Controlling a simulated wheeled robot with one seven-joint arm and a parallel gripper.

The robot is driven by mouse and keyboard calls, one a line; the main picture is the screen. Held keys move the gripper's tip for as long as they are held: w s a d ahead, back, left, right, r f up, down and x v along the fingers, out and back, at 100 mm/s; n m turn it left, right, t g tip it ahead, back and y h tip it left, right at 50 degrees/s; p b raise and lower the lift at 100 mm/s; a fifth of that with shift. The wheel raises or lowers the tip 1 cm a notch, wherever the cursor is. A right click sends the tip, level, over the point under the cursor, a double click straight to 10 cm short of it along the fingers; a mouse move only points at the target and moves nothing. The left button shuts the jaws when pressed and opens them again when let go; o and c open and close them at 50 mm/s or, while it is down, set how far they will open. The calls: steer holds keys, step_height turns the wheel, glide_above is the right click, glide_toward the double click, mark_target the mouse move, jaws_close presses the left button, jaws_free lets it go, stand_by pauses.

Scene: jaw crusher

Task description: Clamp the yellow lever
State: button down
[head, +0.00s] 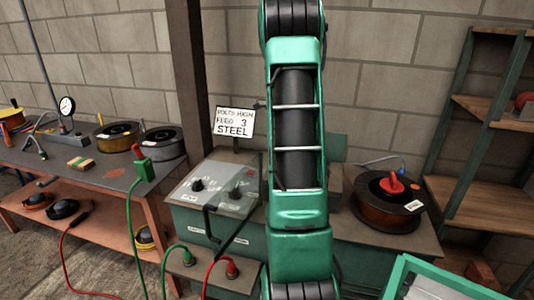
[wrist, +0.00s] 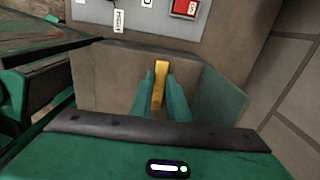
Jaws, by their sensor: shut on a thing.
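The yellow lever (wrist: 161,72) shows upright in the middle of the wrist view. My gripper (wrist: 161,92) has its two green fingers on either side of the lever and is shut on it. The lever's lower part is hidden between the fingers. In the head view my green arm covers the middle of the picture, and neither the lever nor the gripper tips can be seen there.
A grey panel with a red switch (wrist: 186,8) is above the lever. In the head view a control box (head: 212,190) with knobs stands left of my arm, with green and red cables below. A spool (head: 385,205) sits to the right. A bench (head: 90,170) holds other spools.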

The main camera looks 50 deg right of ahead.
steer(key=shift+w+f, duration=0.1)
steer(key=shift+w, duration=0.2)
steer(key=c, duration=1.7)
jaws_free()
steer(key=shift+w+d+f, duration=0.1)
steer(key=shift+r, duration=0.55)
step_height(320, 180, up, 10)
steer(key=shift+f, duration=0.1)
